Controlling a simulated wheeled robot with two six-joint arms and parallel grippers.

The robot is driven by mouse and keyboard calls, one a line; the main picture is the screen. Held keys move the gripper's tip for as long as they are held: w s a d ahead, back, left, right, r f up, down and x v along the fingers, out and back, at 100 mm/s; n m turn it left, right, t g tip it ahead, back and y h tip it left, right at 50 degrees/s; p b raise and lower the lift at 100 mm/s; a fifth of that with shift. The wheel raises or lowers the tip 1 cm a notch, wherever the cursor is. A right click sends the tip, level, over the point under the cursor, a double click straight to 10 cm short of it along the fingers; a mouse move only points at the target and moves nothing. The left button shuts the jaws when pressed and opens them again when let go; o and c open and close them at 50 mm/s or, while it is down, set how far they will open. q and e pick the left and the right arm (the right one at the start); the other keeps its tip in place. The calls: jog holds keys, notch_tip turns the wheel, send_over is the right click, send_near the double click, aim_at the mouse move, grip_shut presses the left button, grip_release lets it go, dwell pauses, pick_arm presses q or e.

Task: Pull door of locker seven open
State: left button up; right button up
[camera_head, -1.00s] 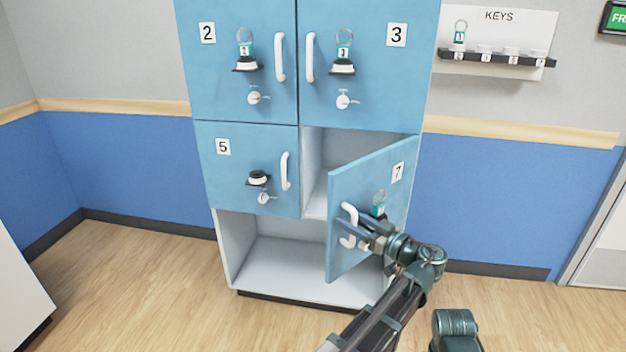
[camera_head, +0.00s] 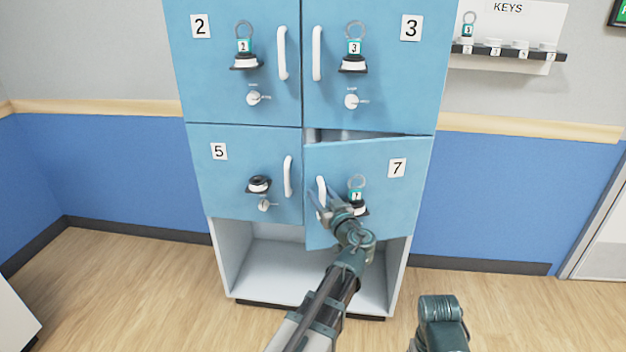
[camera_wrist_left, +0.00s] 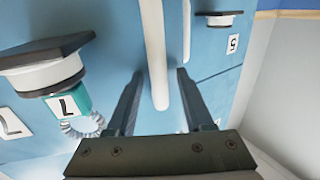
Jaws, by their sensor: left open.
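The blue door of locker seven (camera_head: 395,205) stands slightly ajar, with a dark gap along its top and left edge. Its white vertical handle (camera_head: 321,190) is at its left side and also shows in the left wrist view (camera_wrist_left: 156,50). A tagged key ring (camera_head: 357,184) sits on a black holder right of the handle. My left gripper (camera_wrist_left: 160,85) is open, with its two fingers on either side of the handle's lower part; I cannot tell whether they touch it. In the head view my left gripper (camera_head: 325,203) partly hides the handle's lower end and the lock.
Locker five's closed door (camera_head: 225,185) is directly left, its handle (camera_head: 288,177) close by. Closed doors two (camera_head: 215,80) and three (camera_head: 400,80) are above. An open lower compartment (camera_head: 275,265) lies below. A key rack (camera_head: 510,51) hangs at right. Floor in front is clear.

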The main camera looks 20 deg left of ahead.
pick_arm(q)
jog(key=w+a+m+h, duration=0.1)
jog(key=w, duration=0.1)
jog(key=w+a+t+h, duration=0.1)
jog(key=w+a, duration=0.1)
jog(key=w+a+m+t+h, duration=0.1)
jog(key=w, duration=0.1)
jog(key=shift+w+a+m, duration=0.1)
jog(key=shift+a+m, duration=0.05)
jog(key=shift+m, duration=0.15)
jog(key=shift+r, duration=0.1)
